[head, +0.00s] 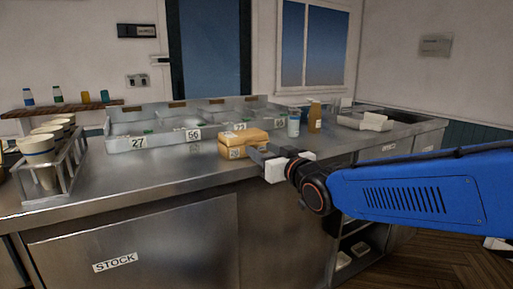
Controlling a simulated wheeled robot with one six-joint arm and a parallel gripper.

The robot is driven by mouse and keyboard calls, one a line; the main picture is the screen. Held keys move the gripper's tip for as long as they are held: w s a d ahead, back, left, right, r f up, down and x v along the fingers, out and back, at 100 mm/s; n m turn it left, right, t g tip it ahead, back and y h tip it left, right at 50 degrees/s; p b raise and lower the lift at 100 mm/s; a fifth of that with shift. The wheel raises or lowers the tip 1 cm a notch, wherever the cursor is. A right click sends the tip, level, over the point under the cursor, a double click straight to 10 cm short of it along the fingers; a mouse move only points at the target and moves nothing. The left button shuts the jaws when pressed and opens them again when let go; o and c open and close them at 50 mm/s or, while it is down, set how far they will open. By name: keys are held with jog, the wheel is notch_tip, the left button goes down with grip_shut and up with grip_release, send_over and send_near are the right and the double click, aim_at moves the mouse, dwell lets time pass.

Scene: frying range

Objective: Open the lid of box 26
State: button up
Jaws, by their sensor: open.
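A small tan-orange box (243,137) sits on the steel counter near its front edge, in the middle of the head view. Its lid looks shut. A pale label is on its front, too small to read for certain. My gripper (262,153) is open and empty at the box's right front side, its fingers pointing left toward the box. I cannot tell whether a finger touches the box. The gripper hides part of the box's lower right.
Behind the box is a steel tray unit (165,139) with labels 27, 56 and another. A rack of cups (62,172) stands at the left. A pale blue bottle (294,126) and a brown bottle (314,120) stand behind my gripper. The counter left of the box is clear.

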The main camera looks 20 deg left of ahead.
aim_at(253, 144)
jog(key=shift+x, duration=1.9)
grip_shut()
